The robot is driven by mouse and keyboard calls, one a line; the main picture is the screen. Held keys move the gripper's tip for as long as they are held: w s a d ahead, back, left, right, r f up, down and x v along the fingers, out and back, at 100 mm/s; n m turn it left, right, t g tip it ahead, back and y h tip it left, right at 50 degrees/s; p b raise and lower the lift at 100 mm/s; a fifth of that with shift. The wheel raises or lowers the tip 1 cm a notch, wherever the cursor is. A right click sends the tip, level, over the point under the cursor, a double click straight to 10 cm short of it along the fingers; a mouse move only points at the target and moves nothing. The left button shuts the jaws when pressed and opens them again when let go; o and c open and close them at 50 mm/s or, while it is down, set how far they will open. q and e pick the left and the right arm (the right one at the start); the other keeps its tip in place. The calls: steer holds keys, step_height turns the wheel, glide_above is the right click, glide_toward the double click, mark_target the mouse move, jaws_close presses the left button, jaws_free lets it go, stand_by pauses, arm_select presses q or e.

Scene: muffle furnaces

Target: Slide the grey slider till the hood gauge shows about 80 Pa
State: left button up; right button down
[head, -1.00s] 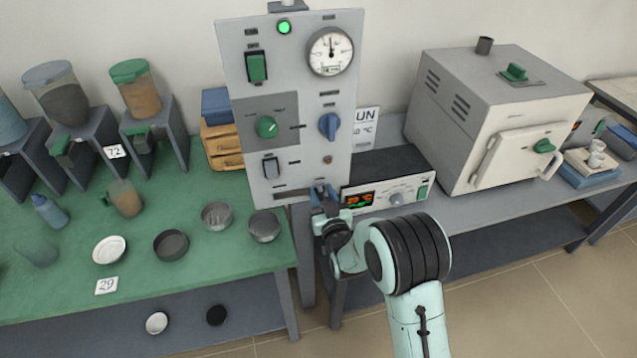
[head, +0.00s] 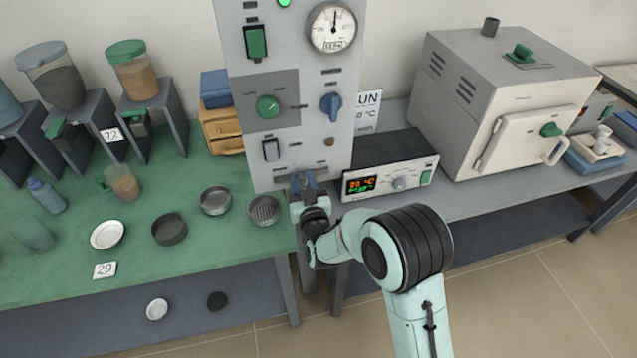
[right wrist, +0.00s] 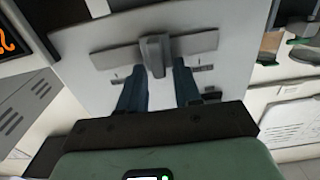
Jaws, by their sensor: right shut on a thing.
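The grey slider (right wrist: 155,56) sits in a pale horizontal slot (right wrist: 105,56) low on the panel. My right gripper (right wrist: 158,76) is shut on the slider, one blue finger on each side of it. In the head view my right gripper (head: 303,182) is at the panel's bottom edge and mostly hides the slider. The round white hood gauge (head: 332,27) is at the panel's upper right; its needle points about straight up, but the numbers are too small to read. My left gripper is not in view.
The grey panel (head: 290,150) carries a green knob (head: 267,107), a blue knob (head: 331,107) and switches. A controller with a lit display (head: 360,185) stands close right of my gripper. A furnace (head: 500,105) is farther right. Dishes and a sieve (head: 264,210) lie on the green table left.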

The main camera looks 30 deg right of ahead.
steer(key=shift+w+a, duration=0.15)
steer(key=shift+a, duration=0.25)
steer(key=c, duration=1.1)
jaws_free()
steer(key=b+v, duration=0.1)
steer(key=v, duration=1.2)
steer(key=shift+f, duration=0.1)
